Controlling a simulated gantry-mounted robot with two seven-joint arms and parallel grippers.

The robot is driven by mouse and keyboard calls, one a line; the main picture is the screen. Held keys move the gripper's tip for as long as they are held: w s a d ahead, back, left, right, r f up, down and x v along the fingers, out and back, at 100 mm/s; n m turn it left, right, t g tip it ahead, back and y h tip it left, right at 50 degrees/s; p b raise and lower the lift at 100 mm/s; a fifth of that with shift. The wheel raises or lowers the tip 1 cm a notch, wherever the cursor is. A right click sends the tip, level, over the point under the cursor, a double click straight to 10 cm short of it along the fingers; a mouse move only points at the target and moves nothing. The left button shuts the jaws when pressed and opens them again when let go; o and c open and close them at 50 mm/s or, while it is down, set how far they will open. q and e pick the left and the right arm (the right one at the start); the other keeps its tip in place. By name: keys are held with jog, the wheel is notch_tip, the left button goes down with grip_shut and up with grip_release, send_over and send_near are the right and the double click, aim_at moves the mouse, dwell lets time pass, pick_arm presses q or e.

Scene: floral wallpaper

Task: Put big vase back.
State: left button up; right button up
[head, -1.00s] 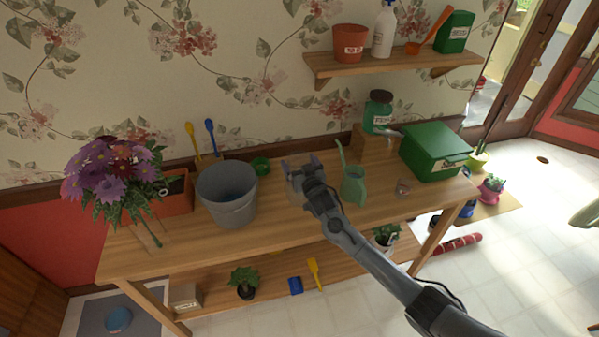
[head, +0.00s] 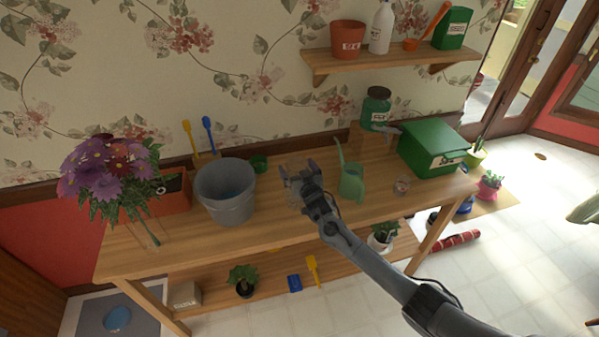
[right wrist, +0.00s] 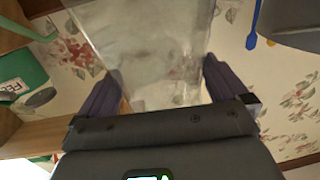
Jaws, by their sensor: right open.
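A clear glass vase (right wrist: 150,50) fills the middle of the right wrist view. It stands between the two dark fingers of my right gripper (right wrist: 162,82), which are apart with the glass between them. I cannot tell whether either finger touches it. In the head view my right gripper (head: 299,168) is over the middle of the wooden table (head: 275,222), between the grey bucket and the green watering can. The glass is hardly visible there behind the gripper. My left gripper is not in view.
A grey bucket (head: 226,207) stands left of my gripper, and a green watering can (head: 351,184) stands close on its right. Purple flowers (head: 110,178) stand in a glass at the left end. A wall shelf (head: 390,62) with pots and bottles hangs above.

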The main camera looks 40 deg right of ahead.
jog(key=shift+r, duration=0.15)
jog(key=f+p+v, duration=0.1)
jog(key=v, duration=1.1)
jog(key=s+a+f+n+g+y, duration=0.1)
jog(key=s+a+f+g+y, duration=0.1)
jog(key=s+a+f+g, duration=0.4)
jog(key=s+a+f+n+g+y, duration=0.1)
jog(key=s+a+f+n+y, duration=0.1)
jog(key=s+a, duration=0.7)
jog(key=s+a+n+g, duration=0.1)
jog(key=s+a+g, duration=0.1)
jog(key=s, duration=0.7)
jog(key=s+a+n+g+y, duration=0.1)
jog(key=s+g, duration=0.3)
jog(key=s, duration=0.4)
jog(key=shift+s+a+r+n+y, duration=0.3)
jog(key=shift+s+a+r, duration=0.05)
jog(key=shift+a, duration=0.2)
jog(key=shift+r, duration=0.1)
